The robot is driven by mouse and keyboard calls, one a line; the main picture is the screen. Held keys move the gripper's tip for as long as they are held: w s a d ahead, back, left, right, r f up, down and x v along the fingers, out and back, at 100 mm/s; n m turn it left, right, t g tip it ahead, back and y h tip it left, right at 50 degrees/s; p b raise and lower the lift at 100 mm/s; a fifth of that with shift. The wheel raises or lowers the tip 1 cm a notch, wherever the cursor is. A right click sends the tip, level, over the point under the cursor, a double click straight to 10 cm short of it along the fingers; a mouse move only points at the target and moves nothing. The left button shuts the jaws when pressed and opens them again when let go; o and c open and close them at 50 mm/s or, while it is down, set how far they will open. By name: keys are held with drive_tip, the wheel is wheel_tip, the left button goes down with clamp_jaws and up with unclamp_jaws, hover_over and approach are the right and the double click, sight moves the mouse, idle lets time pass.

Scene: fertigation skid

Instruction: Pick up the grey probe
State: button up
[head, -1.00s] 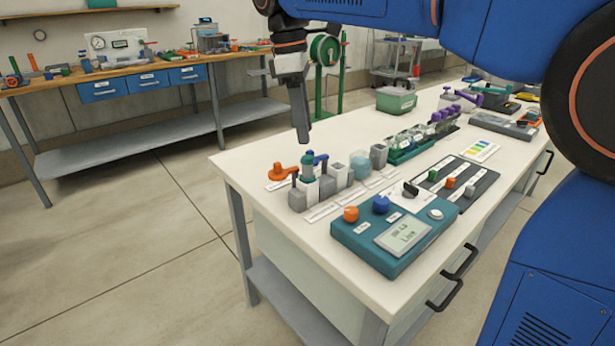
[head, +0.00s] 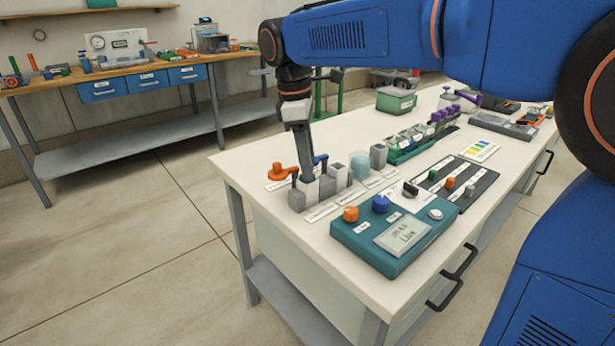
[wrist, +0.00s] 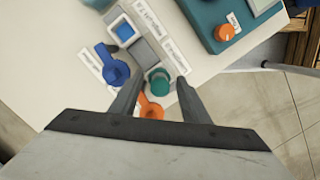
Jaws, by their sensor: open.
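I cannot pick out a grey probe for certain. My gripper (head: 307,176) points down over the row of small items at the left end of the bench. In the wrist view its open fingers (wrist: 159,82) stand on either side of a teal round-topped piece (wrist: 159,82), with no contact clear. This piece is mostly hidden by my gripper in the head view. An orange piece (head: 283,171) sits beside it, and a blue ringed piece (wrist: 116,72) is just outside one finger. A grey upright block (head: 378,156) stands farther along the row.
A teal meter box (head: 385,250) with orange and blue knobs stands in front of the row. A clear beaker (head: 359,165) and a white square-topped block (head: 338,175) are close by. Beyond are a green rack (head: 405,152) and a dark switch strip (head: 462,180).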

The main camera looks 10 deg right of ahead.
clamp_jaws()
drive_tip(key=shift+r, duration=0.1)
